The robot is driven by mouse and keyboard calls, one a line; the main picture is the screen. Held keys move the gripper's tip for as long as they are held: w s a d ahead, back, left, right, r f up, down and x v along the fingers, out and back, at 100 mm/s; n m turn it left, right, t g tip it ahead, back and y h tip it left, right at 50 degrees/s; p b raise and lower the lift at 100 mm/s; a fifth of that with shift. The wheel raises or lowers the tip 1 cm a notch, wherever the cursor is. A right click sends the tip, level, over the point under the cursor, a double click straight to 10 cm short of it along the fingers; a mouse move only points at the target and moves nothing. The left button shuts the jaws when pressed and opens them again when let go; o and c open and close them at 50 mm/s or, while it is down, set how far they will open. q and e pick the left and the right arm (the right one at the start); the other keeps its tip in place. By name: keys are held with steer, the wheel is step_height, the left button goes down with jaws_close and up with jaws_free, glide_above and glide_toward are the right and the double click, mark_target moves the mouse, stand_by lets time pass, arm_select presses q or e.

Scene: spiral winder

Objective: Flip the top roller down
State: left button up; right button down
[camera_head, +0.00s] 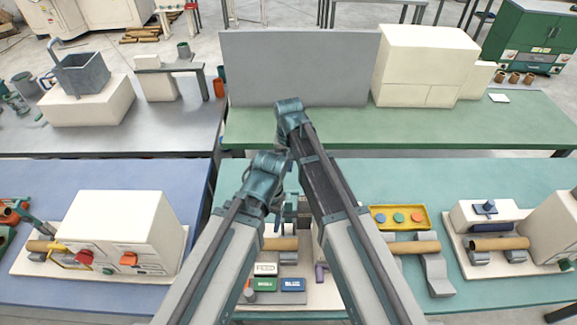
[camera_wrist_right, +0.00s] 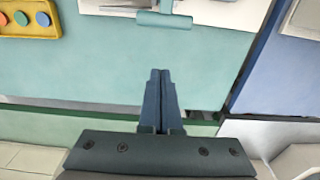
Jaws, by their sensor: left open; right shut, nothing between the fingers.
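The winding machine stands on the teal table, mostly hidden behind my two arms in the head view. A brown tube (camera_head: 280,243) lies across its front, above the green and blue buttons. A teal T-shaped part with a short horizontal roller (camera_wrist_right: 163,20) shows at the top of the right wrist view; it looks like the top roller. My left gripper (camera_head: 266,165) is open, above the machine; its fingers are hard to make out. My right gripper (camera_head: 289,106) is farther back and higher. Its fingers (camera_wrist_right: 160,75) are shut, empty and apart from the roller.
A yellow panel with coloured buttons (camera_head: 398,217) and another tube (camera_head: 415,247) are to the right. A white machine (camera_head: 125,235) stands on the blue table to the left. A grey upright panel (camera_head: 300,65) stands behind on the green table. The arms are close together.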

arm_select(q)
step_height(320, 180, down, 4)
steer(key=b, duration=0.3)
arm_select(e)
steer(key=s+f, duration=0.3)
steer(key=f, duration=0.1)
steer(key=shift+s, duration=0.35)
steer(key=shift+s, duration=0.1)
